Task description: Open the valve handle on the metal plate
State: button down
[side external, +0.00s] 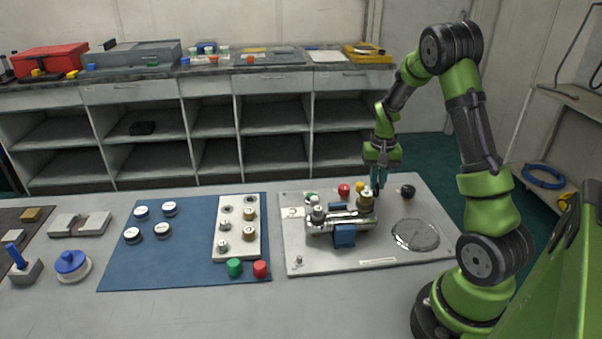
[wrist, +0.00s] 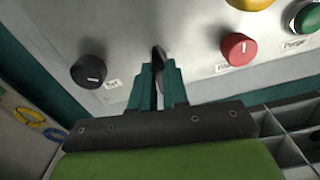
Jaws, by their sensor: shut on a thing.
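The metal plate (side external: 300,255) lies on the bench at the right of the side external view, carrying knobs, a pipe fitting and a round gauge. My gripper (side external: 376,190) points down at the plate's back edge, between the yellow knob (side external: 360,186) and the black knob (side external: 407,191). In the wrist view my gripper (wrist: 159,72) is shut on a thin dark piece, which looks like the valve handle (wrist: 160,53). The fingers hide most of it, so its angle is hard to tell.
The wrist view shows the black knob (wrist: 89,71) left of my fingers and a red knob (wrist: 238,48) to the right. A pipe fitting with a blue block (side external: 344,236) stands in front of my gripper. A blue mat (side external: 180,265) with several caps lies left.

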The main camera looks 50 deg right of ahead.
aim_at(377, 185)
jog(key=c, duration=1.1)
grip_release()
jog(key=shift+r, duration=0.1)
notch_tip(377, 185, up, 17)
jog(key=shift+f, duration=0.1)
